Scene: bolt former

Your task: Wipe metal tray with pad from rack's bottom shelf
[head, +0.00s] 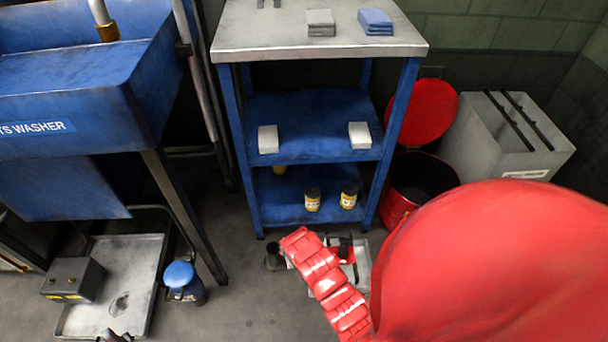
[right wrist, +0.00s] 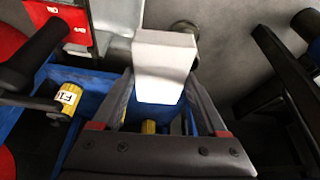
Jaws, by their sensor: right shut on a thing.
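The metal tray (head: 142,262) lies on the floor at the left, with a dark stain (head: 119,304) on its bare surface. My right gripper (right wrist: 160,82) is shut on a white pad (right wrist: 165,52), which sits between its two fingers in the right wrist view. In the head view my red right arm fills the lower right, and I cannot make out this gripper or its pad. The blue rack (head: 310,140) stands in the middle. Two white pads, a left one (head: 268,139) and a right one (head: 359,135), lie on its middle shelf. My left gripper does not show clearly.
Yellow bottles (head: 312,200) stand on the rack's bottom shelf. A grey box (head: 72,279) and a blue-topped can (head: 183,282) are at the tray. The blue parts washer (head: 75,85) is at the left. A red bin (head: 397,207) is right of the rack. Floor between tray and rack is mostly clear.

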